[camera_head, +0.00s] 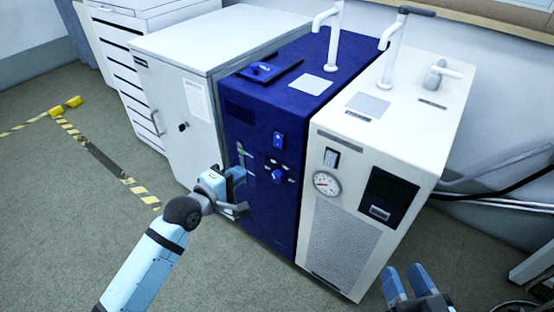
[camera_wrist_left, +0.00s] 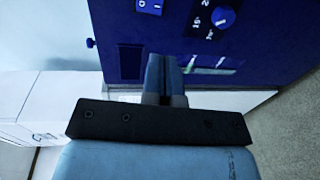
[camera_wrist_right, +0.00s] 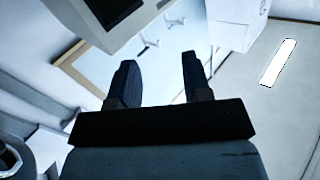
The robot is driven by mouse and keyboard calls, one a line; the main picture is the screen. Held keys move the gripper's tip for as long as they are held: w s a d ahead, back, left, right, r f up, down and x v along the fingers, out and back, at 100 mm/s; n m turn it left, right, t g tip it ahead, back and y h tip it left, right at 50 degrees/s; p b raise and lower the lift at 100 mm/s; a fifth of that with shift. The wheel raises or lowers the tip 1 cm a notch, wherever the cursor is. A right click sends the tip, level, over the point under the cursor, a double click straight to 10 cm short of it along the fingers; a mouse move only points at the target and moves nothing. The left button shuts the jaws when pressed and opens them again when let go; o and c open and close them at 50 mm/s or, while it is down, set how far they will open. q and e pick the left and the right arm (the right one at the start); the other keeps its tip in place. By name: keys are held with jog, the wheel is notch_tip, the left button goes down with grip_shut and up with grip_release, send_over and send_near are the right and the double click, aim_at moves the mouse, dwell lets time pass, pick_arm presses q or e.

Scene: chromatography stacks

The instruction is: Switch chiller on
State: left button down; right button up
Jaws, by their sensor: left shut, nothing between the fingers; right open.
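The left wrist view shows the dial (camera_wrist_left: 224,17) with numbers and part of the switch (camera_wrist_left: 149,5). A white cabinet (camera_head: 345,205) to its right has its own rocker switch (camera_head: 331,158). No readable label tells which is the chiller. My left gripper (camera_head: 238,190) is shut and empty before the blue cabinet's left front, below its switch. My right gripper (camera_head: 408,282) is open and empty, low at right.
The white cabinet also bears a round gauge (camera_head: 326,183) and a dark display (camera_head: 387,198). White taps stand on both tops. A grey cabinet (camera_head: 175,120) adjoins the blue one at left. Open floor (camera_head: 60,200) with yellow tape lies to the left.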

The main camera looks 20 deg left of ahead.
pick_arm(q)
jog(key=shift+w, duration=0.1)
jog(key=b, duration=0.3)
send_near(277, 146)
jog(key=b+x, duration=0.1)
jog(key=x, duration=0.5)
jog(key=shift+w+f+b, duration=0.1)
jog(key=shift+f+b, duration=0.05)
jog(key=shift+b, duration=0.2)
jog(key=shift+w+d, duration=0.3)
jog(key=shift+w, duration=0.3)
pick_arm(e)
jog(key=shift+a+r+y, duration=0.1)
jog(key=shift+a+y, duration=0.7)
jog(key=shift+a, duration=0.05)
